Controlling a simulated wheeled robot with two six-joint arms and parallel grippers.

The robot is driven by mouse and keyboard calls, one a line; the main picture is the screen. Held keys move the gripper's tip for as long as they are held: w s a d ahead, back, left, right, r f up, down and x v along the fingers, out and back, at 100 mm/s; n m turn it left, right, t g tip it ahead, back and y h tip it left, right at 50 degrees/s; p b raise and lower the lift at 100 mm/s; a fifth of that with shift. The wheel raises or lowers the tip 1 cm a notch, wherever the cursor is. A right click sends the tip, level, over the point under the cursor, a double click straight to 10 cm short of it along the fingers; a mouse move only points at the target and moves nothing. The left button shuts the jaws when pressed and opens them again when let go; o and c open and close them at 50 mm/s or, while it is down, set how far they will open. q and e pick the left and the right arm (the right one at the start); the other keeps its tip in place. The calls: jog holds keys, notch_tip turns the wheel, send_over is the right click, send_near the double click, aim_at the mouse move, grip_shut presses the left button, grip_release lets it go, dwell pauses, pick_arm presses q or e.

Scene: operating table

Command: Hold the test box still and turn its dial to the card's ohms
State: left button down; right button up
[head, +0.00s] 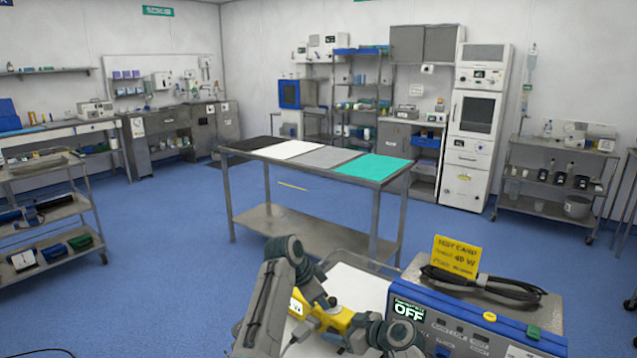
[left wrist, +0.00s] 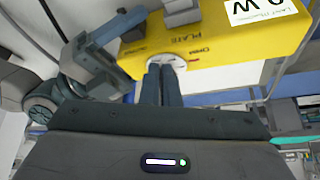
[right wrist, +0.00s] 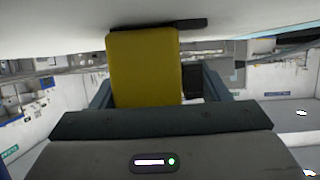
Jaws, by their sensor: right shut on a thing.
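The yellow test box (head: 337,318) is partly hidden behind my arms in the head view. My right gripper (right wrist: 150,75) is shut across the box's yellow body, one finger on each side. In the left wrist view the box (left wrist: 215,40) shows its lettered face, a white label (left wrist: 265,10) ending in W, and a pale round dial (left wrist: 180,63). My left gripper (left wrist: 165,72) has its two fingers close together at the dial; whether they touch it is unclear. The yellow test card (head: 455,257) stands upright and appears to read 40 W; its small lines are blurred.
A blue-fronted unit (head: 450,325) with an OFF display stands at the front right, with a coiled black cable (head: 490,285) on top beside the card. A table (head: 325,157) with coloured mats stands further back. Blue floor (head: 150,260) is open at left.

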pick_arm(q)
jog(key=shift+s+d, duration=0.15)
dwell(0.3)
jog(key=shift+s+a, duration=0.15)
jog(key=shift+a, duration=0.05)
jog(key=shift+a+r, duration=0.1)
jog(key=shift+r, duration=0.2)
jog(key=shift+a+r, duration=0.1)
jog(key=shift+r, duration=2.65)
jog(key=shift+w+a+f, duration=0.15)
jog(key=shift+w+f, duration=0.25)
jog(key=shift+f, duration=0.6)
jog(key=shift+w+a+f, duration=0.1)
jog(key=shift+w+f, duration=0.3)
jog(key=shift+f, duration=0.65)
jog(key=shift+w+a+f, duration=0.15)
jog(key=shift+w+f, duration=0.25)
jog(key=shift+f, duration=0.6)
